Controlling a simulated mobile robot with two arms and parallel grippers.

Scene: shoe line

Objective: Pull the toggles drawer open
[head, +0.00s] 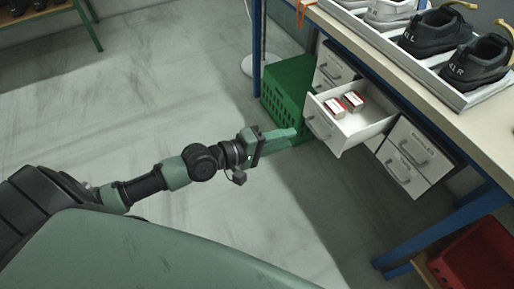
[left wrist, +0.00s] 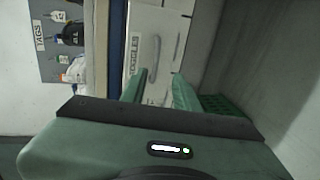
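The drawer unit under the bench has one drawer (head: 350,137) pulled out, with two small red-and-white boxes (head: 344,104) inside. Its front has a grey bar handle (head: 318,126). In the left wrist view a white front (left wrist: 150,60) carries a sideways TOGGLES label (left wrist: 133,55) and a handle (left wrist: 180,35); it appears to be the pulled-out drawer. My left gripper (head: 293,134) is open and empty, just left of that drawer's handle and apart from it. Its fingers (left wrist: 160,92) stand apart in the wrist view. My right gripper is not in view.
A green crate (head: 286,85) stands on the floor left of the unit. Other drawers (head: 334,66) are closed, including those at right (head: 410,148). Shoes (head: 437,32) stand on the bench. A blue leg (head: 440,232) and a red bin (head: 478,258) are at lower right.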

